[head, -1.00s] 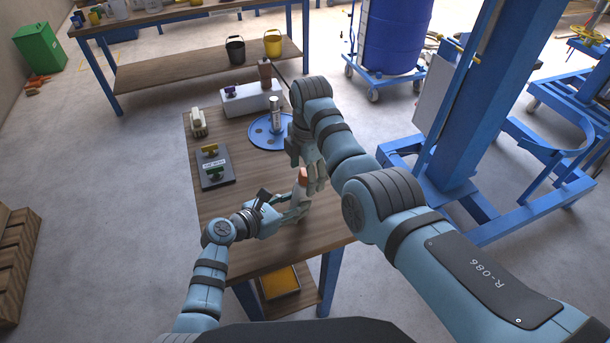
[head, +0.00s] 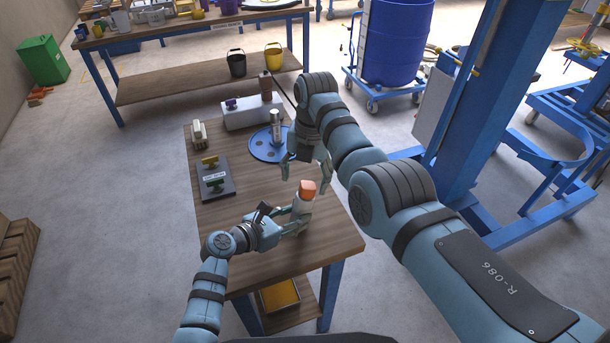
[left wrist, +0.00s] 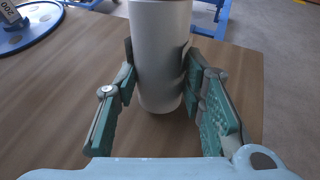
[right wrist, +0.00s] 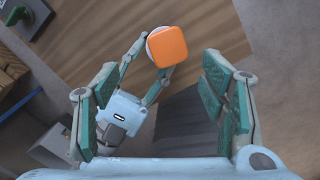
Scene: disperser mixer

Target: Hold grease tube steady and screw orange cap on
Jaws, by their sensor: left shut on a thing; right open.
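The white grease tube (left wrist: 160,60) stands upright on the wooden table, and my left gripper (left wrist: 160,85) is shut on it from the side. In the head view the tube (head: 301,208) stands near the table's right front edge, with my left gripper (head: 298,222) around it. The orange cap (head: 307,188) sits on top of the tube; from above it looks square with rounded corners in the right wrist view (right wrist: 167,46). Whether it is threaded tight cannot be seen. My right gripper (head: 307,178) is open and empty, above and behind the cap, apart from it.
A blue round plate (head: 268,146) with a metal cylinder (head: 276,128) stands behind. A dark board (head: 215,180) with coloured handles and a white box (head: 252,111) are also on the table (head: 255,265). A blue mixer column (head: 490,110) rises at the right. The table's front left is clear.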

